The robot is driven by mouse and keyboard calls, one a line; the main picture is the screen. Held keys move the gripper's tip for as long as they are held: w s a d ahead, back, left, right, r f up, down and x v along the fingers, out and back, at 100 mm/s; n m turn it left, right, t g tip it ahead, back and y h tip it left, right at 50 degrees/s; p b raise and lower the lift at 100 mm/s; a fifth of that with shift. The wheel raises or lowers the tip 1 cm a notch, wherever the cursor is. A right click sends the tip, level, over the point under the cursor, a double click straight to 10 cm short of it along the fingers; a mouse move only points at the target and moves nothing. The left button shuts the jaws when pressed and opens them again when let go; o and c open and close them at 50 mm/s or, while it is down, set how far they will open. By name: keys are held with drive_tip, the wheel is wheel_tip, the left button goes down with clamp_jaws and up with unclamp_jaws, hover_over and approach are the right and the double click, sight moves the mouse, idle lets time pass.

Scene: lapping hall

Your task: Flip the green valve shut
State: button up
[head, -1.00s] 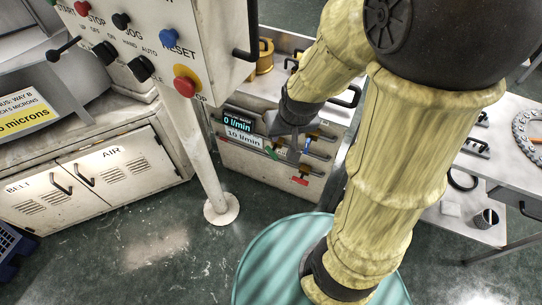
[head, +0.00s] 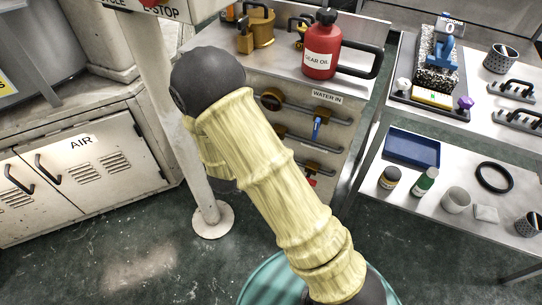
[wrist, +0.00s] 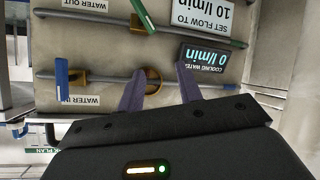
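The green valve handle (wrist: 143,15) is at the top of the wrist view, which shows the panel upside down. It lies across a grey pipe at a steep angle, its upper end cut off by the frame. My gripper (wrist: 160,84) is open and empty, its two fingers apart at the lower pipe. A brass round fitting (wrist: 152,81) on that pipe shows between the fingers; I cannot tell whether they touch. The green handle is beyond the fingertips. In the head view my arm hides the gripper and the green handle.
A blue valve handle (wrist: 62,79) on the water-in pipe also shows in the head view (head: 317,129). The flow display (wrist: 205,56) reads 0 l/min, beside a 10 l/min label (wrist: 200,14). A red gear oil can (head: 321,52) stands on top. A side table (head: 462,200) is right.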

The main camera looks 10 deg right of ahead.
drive_tip(key=s+f+t+h+b, duration=0.1)
drive_tip(key=s+f+h+b, duration=0.1)
drive_tip(key=f+b, duration=0.2)
drive_tip(key=s+a+f+n+t+h+b, duration=0.1)
drive_tip(key=f+t+h+b, duration=0.1)
drive_tip(key=f+b, duration=0.3)
wheel_tip(320, 180, down, 3)
drive_tip(key=shift+s+a+f+t+h, duration=0.15)
drive_tip(key=shift+s+t+h, duration=0.2)
drive_tip(key=shift+h, duration=0.25)
drive_tip(key=b+x, duration=0.5)
drive_tip(key=x, duration=1.1)
drive_tip(key=shift+w+d, duration=0.45)
drive_tip(key=shift+w, duration=0.15)
drive_tip(key=shift+c, duration=0.2)
